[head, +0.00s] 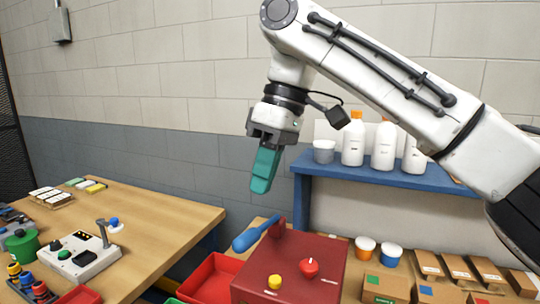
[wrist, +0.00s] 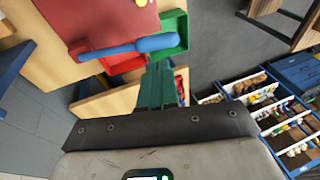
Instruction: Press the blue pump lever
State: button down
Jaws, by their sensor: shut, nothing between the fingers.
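The blue pump lever (head: 254,234) sticks out to the left from a bracket on a red box (head: 322,262). The box top carries a yellow button and a red knob. In the wrist view the lever (wrist: 140,46) crosses just beyond my fingertips. My gripper (head: 262,184) has teal fingers, is shut and empty, and points down above the lever. In the head view there is a clear gap between fingertips and lever. The shut fingers also show in the wrist view (wrist: 157,78); whether they touch the lever cannot be told there alone.
A red tray (head: 206,282) lies left of the box. A blue shelf (head: 300,170) with white bottles stands behind at right. Cartons (head: 430,265) and small tubs lie right of the box. A wooden table (head: 150,215) with a switch panel stands at left.

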aim_at(246, 233)
jog(key=x, duration=0.7)
jog(key=shift+r, duration=0.1)
